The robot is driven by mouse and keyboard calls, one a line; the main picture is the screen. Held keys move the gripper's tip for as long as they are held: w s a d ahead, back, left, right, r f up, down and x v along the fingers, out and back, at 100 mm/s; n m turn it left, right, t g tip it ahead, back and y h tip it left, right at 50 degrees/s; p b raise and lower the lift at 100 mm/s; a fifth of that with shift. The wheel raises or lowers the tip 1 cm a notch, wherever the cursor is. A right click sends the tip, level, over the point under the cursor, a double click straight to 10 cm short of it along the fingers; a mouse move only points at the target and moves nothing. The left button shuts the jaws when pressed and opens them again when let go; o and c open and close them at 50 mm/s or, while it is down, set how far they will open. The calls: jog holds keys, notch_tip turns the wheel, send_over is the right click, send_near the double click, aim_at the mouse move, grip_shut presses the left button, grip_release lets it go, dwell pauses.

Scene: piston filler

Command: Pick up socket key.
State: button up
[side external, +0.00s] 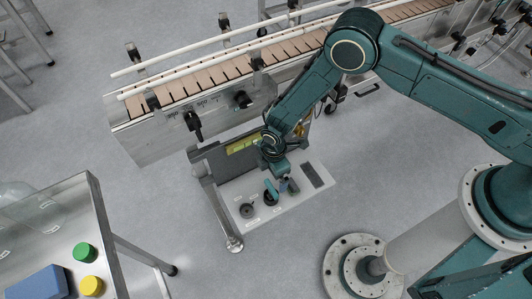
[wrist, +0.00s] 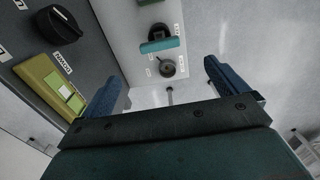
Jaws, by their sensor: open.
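What looks like the socket key is a teal bar handle (wrist: 160,45) above a dark round holder (wrist: 160,32) on the white panel, in the upper middle of the wrist view. Its teal handle (side external: 271,187) also shows in the side view, just left of my gripper. The key's lower part is hidden.
A grey round fitting (side external: 247,211) sits on the white panel (side external: 262,220), left of the key. A dark slotted strip (side external: 312,175) lies to the right. The conveyor (side external: 200,85) runs behind. A table with green (side external: 85,252) and yellow caps (side external: 91,286) stands at left.

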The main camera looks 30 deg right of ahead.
aim_at(271, 188)
jog(key=shift+f, duration=4.25)
jog(key=shift+f, duration=2.55)
jog(key=c, duration=1.1)
